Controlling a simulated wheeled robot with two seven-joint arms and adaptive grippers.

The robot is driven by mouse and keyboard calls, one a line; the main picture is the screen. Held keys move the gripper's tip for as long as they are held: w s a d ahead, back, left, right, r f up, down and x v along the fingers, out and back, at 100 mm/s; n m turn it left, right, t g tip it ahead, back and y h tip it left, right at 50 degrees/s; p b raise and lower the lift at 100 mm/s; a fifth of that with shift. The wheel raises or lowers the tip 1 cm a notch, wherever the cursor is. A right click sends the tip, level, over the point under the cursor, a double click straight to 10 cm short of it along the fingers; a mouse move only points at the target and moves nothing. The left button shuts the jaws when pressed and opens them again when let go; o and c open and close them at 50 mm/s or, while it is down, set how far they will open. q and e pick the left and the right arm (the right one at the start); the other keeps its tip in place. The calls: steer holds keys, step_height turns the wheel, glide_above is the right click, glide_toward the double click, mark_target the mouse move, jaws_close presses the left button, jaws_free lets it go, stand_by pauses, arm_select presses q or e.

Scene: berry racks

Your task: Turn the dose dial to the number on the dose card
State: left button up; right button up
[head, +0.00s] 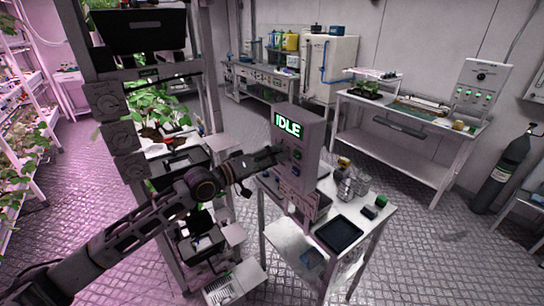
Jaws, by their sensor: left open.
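A grey dosing unit (313,135) stands on a small white table, and its lit screen (287,125) reads IDLE in green. Small dark and green controls (297,154) sit on its front panel below the screen. I cannot tell which of them is the dose dial; my gripper covers part of the panel. I cannot make out a dose card or its number. My left gripper (270,156) is open, its fingertips at or just in front of the panel. I cannot tell whether it touches a control. My right gripper is out of view.
Glass jars (353,185), a dark tray (339,235) and small dark and green items (375,207) crowd the small table (375,228). A plant rack stands close on the left. A long bench (400,125) and a gas cylinder (502,172) are at the right. Floor is clear between.

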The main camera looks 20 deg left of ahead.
arm_select(q)
steer(key=c, duration=1)
steer(key=shift+c, duration=0.3)
